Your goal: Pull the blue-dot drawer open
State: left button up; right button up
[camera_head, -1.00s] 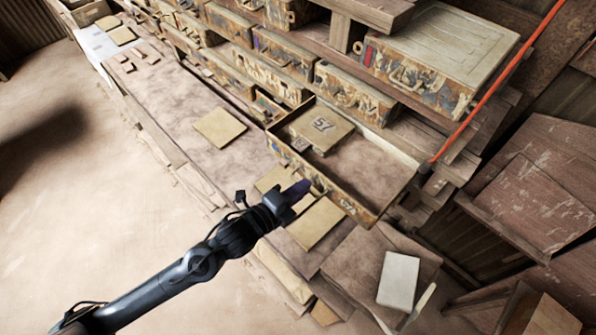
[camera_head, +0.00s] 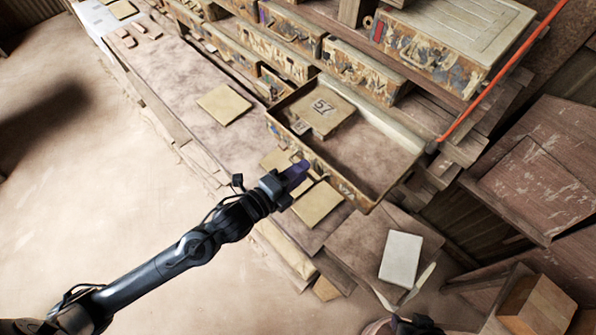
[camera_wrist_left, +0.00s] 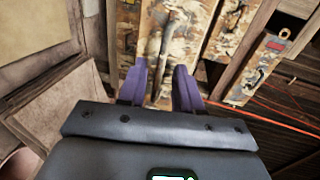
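A long worn drawer (camera_head: 375,150) stands pulled well out from the shelf rack in the head view. Its weathered front faces down-left, toward my left gripper. A tile marked 57 (camera_head: 323,107) lies inside at its left end. I cannot make out a blue dot on its front. My left gripper (camera_head: 297,172) is at the middle of this front. In the left wrist view its purple fingers (camera_wrist_left: 160,75) are apart, with a bar-like handle (camera_wrist_left: 164,48) between them and visible gaps beside it. A dark part at the bottom edge may be my right gripper (camera_head: 410,326); its fingers cannot be made out.
Several closed drawers (camera_head: 360,70) line the rack behind. A tan tile (camera_head: 224,104) lies on the bench to the left, and more tiles (camera_head: 317,204) lie under the open drawer's front. A white block (camera_head: 400,259) rests at lower right. A red cable (camera_head: 500,75) runs at right.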

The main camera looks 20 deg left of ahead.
pick_arm(q)
jog(key=b+v, duration=0.1)
jog(key=v, duration=0.9)
jog(key=shift+s, duration=0.4)
jog(key=shift+a+r, duration=0.1)
jog(key=shift+a, duration=0.05)
jog(key=s+a+f+n+g+y, duration=0.25)
jog(key=s+f+n+g, duration=0.35)
jog(key=n, duration=0.4)
jog(key=s+a+f+n+g+y, duration=0.1)
jog(key=s+f+n+g+y, duration=0.35)
jog(key=f+n, duration=0.5)
notch_tip(320, 180, up, 15)
jog(key=n+h+p, duration=0.1)
jog(key=p, duration=1.3)
jog(key=shift+p, duration=0.3)
